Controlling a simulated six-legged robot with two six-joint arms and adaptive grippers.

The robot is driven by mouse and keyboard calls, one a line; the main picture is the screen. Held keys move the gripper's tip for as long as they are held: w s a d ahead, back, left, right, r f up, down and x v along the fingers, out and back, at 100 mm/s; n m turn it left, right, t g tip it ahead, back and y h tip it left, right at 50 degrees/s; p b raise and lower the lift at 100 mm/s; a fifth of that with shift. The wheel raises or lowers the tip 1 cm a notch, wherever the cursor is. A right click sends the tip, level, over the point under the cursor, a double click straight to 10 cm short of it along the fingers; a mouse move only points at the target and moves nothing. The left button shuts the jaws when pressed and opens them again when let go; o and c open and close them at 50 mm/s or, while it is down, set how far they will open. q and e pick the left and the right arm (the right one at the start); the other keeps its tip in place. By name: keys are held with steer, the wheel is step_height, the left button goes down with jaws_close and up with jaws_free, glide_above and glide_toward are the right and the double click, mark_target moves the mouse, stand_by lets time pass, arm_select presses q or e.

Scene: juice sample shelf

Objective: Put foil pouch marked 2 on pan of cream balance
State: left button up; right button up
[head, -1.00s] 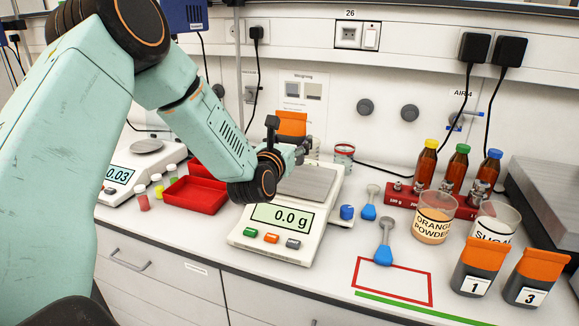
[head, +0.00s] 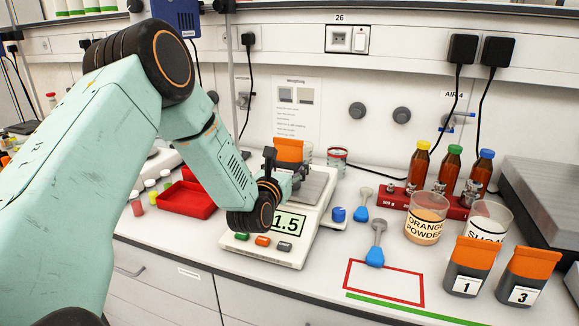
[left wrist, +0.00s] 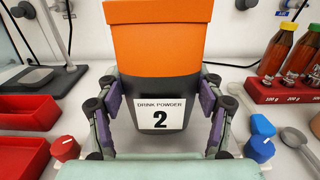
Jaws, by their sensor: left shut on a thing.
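The foil pouch marked 2 (head: 289,150) has an orange top and a dark body, and its label shows in the left wrist view (left wrist: 160,115). My left gripper (head: 287,170) is shut on its sides and holds it upright over the pan. The cream balance (head: 300,243) stands below my wrist. Its grey pan (head: 317,187) shows at the right of the gripper. The display (head: 289,223) is partly covered by my wrist; the visible digits read 1.5. The pouch's bottom edge is hidden in the head view. My right gripper is not in view.
Pouches 1 (head: 470,266) and 3 (head: 527,275) stand at the front right. A red tray (head: 187,199) is left of the balance. Blue scoops (head: 375,245), a blue knob-like piece (head: 338,214), beakers and brown bottles stand to the right.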

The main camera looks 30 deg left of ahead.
arm_select(q)
steer(key=o, duration=1.1)
steer(key=shift+a+f, duration=0.1)
steer(key=shift+a, duration=0.25)
steer(key=shift+o, duration=0.9)
steer(key=shift+d, duration=0.1)
steer(key=shift+o, duration=0.2)
steer(key=shift+w+d, duration=0.1)
steer(key=shift+d, duration=0.25)
steer(key=shift+a, duration=0.3)
steer(key=shift+r+p, duration=0.3)
steer(key=shift+p, duration=0.15)
steer(key=v, duration=1.2)
steer(key=shift+d+f, duration=0.1)
